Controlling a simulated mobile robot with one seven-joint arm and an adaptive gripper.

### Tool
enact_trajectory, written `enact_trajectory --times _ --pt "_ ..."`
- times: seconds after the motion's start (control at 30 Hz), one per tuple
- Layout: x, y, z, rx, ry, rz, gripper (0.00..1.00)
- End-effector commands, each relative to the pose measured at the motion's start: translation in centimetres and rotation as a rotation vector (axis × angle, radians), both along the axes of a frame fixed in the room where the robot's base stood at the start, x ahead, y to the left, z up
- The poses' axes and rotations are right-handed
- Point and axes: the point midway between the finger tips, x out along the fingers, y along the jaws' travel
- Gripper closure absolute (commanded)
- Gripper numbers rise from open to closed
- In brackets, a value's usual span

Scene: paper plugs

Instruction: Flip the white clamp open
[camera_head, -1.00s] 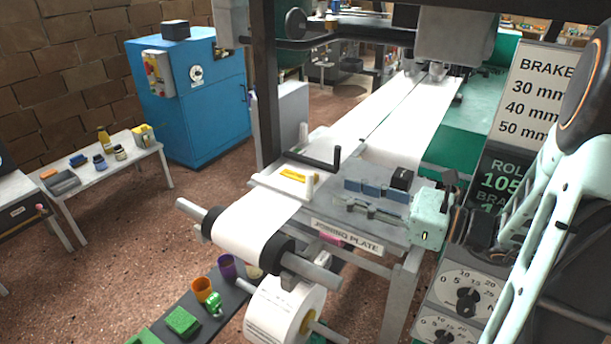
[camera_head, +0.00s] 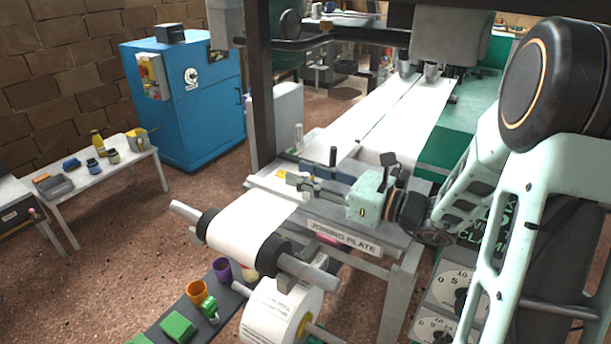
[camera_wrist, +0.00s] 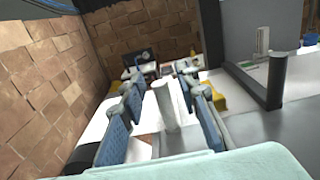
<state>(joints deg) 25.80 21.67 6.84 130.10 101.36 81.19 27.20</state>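The white clamp (camera_head: 262,187) lies across the paper web on the joining plate and is partly hidden by my gripper in the head view. Its upright white handle post (camera_wrist: 165,105) stands in the middle of the wrist view. My gripper (camera_wrist: 162,108) is open, with blue-padded fingers on either side of the post. Gaps show between the post and both fingers, so it is not gripped. In the head view my gripper (camera_head: 298,184) reaches left over the plate at the clamp's near end.
A dark clamp's upright post (camera_head: 333,156) stands just behind my gripper; it shows at the right in the wrist view (camera_wrist: 276,80). A paper roller (camera_head: 245,228) lies in front of the plate. A blue cabinet (camera_head: 185,105) and a side table (camera_head: 130,160) stand at left.

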Motion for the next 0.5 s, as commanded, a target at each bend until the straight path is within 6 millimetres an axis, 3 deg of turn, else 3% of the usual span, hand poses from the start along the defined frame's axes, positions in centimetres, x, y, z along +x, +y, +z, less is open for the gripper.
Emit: enact_trajectory --times 0.17,0.4,0.5 --pt "-0.01 -0.01 -0.01 0.0 0.0 0.0 0.72" --pt "-0.02 -0.02 -0.01 0.0 0.0 0.0 0.98" --pt "-0.03 -0.03 -0.01 0.0 0.0 0.0 1.0"
